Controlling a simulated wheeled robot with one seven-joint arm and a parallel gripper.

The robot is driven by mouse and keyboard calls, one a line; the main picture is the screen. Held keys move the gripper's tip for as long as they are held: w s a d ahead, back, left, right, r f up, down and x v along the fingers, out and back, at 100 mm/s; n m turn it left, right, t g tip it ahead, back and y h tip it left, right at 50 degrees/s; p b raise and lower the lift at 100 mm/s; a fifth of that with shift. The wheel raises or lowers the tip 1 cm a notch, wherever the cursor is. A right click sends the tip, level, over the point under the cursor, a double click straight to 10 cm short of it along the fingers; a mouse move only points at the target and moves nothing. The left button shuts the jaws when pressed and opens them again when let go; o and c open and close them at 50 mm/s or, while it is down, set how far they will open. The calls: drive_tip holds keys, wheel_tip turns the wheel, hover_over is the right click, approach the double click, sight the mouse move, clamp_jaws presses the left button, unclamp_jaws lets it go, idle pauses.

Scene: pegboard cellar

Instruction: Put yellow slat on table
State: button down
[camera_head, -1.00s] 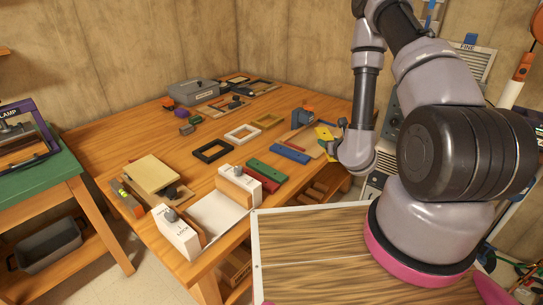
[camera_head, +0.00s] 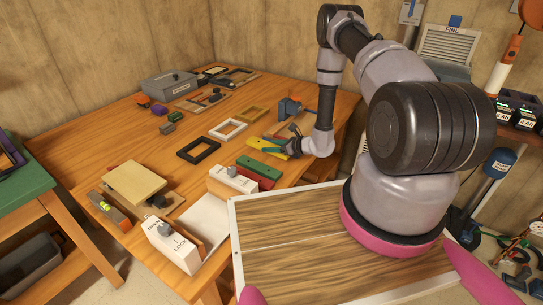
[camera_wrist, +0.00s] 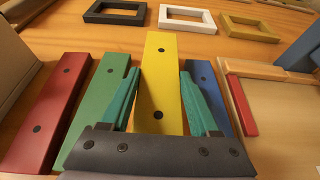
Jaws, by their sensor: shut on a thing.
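My gripper (camera_wrist: 160,76) is shut on the yellow slat (camera_wrist: 161,58), which stands out lengthwise between the teal fingers in the wrist view. In the wrist view, the green slat (camera_wrist: 96,100) lies to its left and the blue slat (camera_wrist: 203,78) to its right, partly behind the right finger. The red slat (camera_wrist: 48,112) lies further left. In the head view, the gripper and yellow slat (camera_head: 284,152) are over the table (camera_head: 215,160) near its right edge, partly hidden by my wrist. I cannot tell whether the yellow slat touches the table.
Black (camera_wrist: 115,11), white (camera_wrist: 187,18) and brown (camera_wrist: 248,28) frames lie beyond the slats. A wooden tray with a red strip (camera_wrist: 243,106) is at right. A white-ended fixture (camera_head: 173,246) stands at the table's front. A grey box (camera_head: 169,84) is at the back.

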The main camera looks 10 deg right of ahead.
sight(272, 160)
drive_tip(key=shift+f, duration=2.15)
drive_tip(key=shift+c, duration=0.6)
unclamp_jaws()
drive_tip(key=shift+f, duration=0.15)
